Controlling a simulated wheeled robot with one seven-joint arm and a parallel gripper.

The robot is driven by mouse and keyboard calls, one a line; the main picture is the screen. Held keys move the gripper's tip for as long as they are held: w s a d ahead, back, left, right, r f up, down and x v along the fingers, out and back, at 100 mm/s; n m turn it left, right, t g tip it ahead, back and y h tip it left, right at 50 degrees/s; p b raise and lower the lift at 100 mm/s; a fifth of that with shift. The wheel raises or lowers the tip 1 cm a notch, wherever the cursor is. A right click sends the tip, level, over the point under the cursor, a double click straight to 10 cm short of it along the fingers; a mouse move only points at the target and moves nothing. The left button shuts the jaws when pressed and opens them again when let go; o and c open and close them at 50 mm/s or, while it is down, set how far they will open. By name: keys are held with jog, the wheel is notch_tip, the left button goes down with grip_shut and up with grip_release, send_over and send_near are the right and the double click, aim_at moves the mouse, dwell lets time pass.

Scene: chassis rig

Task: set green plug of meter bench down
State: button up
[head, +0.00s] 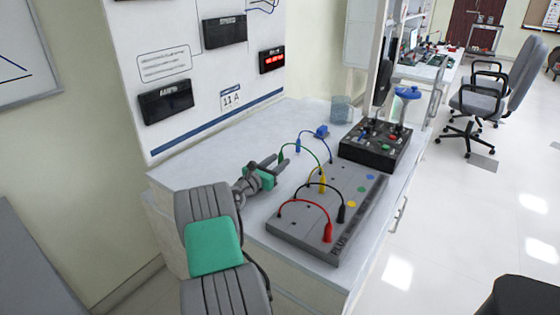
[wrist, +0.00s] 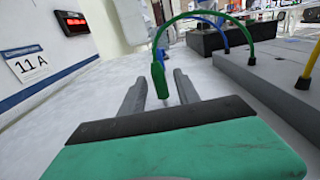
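My gripper (head: 281,160) is low over the white bench top, its fingers apart and pointing away from me. The green plug (wrist: 158,80) is upright in the gap between the fingertips in the wrist view, with space visible on both sides. In the head view the green plug (head: 282,153) shows small at the fingertips. Its green lead (wrist: 205,15) arches over to the right. Whether the plug's lower end touches the bench (head: 195,172) is hard to tell.
The grey panel (head: 340,212) with red, black and yellow leads lies right of my gripper. A blue plug (head: 321,131) lies farther back. A black box (head: 376,147) with knobs stands at the back right. A wall board with meters (head: 166,101) rises to the left.

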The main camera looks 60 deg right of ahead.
jog(key=a, duration=0.3)
jog(key=w+a, duration=0.1)
jog(key=a, duration=0.6)
jog(key=shift+w+a+p, duration=0.15)
jog(key=shift+w+p, duration=0.15)
jog(key=shift+p, duration=0.05)
